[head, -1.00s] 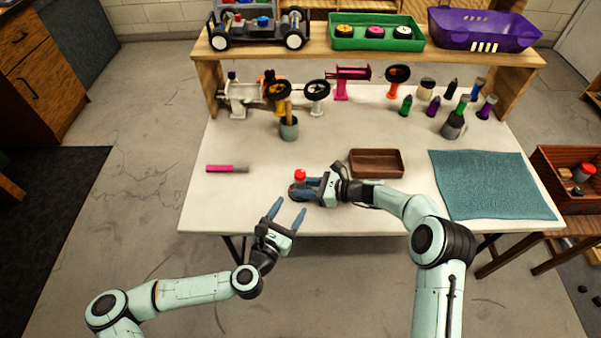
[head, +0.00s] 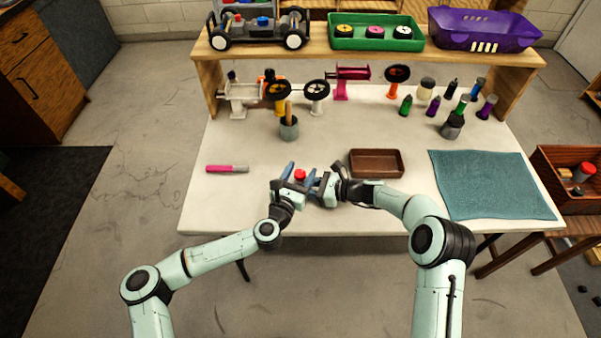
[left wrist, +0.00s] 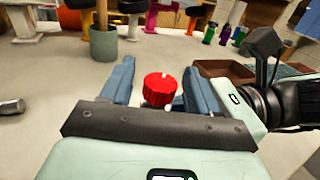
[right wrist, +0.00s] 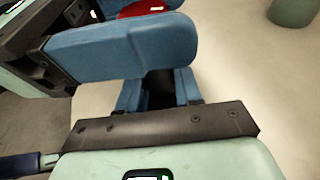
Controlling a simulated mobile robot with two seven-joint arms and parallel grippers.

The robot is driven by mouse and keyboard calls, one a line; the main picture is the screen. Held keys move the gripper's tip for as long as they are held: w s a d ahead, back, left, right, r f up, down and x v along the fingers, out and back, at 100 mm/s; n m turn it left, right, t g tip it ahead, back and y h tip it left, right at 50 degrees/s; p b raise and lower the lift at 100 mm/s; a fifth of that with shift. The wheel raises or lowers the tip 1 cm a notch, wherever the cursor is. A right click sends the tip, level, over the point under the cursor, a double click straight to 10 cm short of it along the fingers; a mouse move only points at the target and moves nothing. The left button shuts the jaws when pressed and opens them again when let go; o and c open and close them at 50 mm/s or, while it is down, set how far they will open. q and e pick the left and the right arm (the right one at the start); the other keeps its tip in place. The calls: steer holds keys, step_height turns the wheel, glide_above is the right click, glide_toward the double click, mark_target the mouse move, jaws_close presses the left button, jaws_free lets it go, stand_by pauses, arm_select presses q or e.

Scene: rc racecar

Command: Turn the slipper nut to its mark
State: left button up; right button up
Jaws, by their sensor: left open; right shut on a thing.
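The slipper nut (head: 300,174) is a red ribbed knob near the front of the white table. It also shows in the left wrist view (left wrist: 159,90), with a small pale mark on its top. My left gripper (head: 299,172) is open, with one finger on each side of the nut; a gap shows at the left finger. My right gripper (right wrist: 158,92) is shut on the dark body under the nut, mostly hidden by the fingers. In the right wrist view, a blue finger of my left gripper crosses in front and covers part of the red nut (right wrist: 145,8).
A pink-and-grey tool (head: 227,169) lies to the left. A brown tray (head: 376,163) sits just right of the grippers, and a teal cloth (head: 493,185) farther right. A grey cup (head: 289,130) and several stands and bottles stand behind. The left front table is clear.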

arm_select(q)
steer(key=shift+c, duration=0.2)
steer(key=c, duration=0.9)
steer(key=shift+m+h, duration=0.3)
steer(key=shift+h, duration=0.1)
steer(key=m+g+h, duration=0.2)
steer(key=h, duration=0.1)
steer(key=shift+m, duration=0.3)
steer(key=m+g+h, duration=0.3)
steer(key=g+h, duration=0.1)
steer(key=shift+w+m+g, duration=0.1)
steer(key=shift+m+g, duration=0.2)
steer(key=m+g+h, duration=0.1)
steer(key=m+g, duration=0.1)
steer(key=m+g+h, duration=0.1)
steer(key=m+g, duration=0.1)
steer(key=g, duration=0.1)
steer(key=shift+d+f+g+h, duration=0.1)
steer(key=shift+d+g+h, duration=0.05)
steer(key=shift+g+h, duration=0.2)
steer(key=shift+f+m+g+h, duration=0.15)
steer(key=shift+m+g+h, duration=0.2)
steer(key=shift+m+g, duration=1.3)
steer(key=shift+n+g, duration=0.25)
steer(key=shift+g, duration=0.25)
steer(key=shift+m+g, duration=0.4)
steer(key=shift+g, duration=0.2)
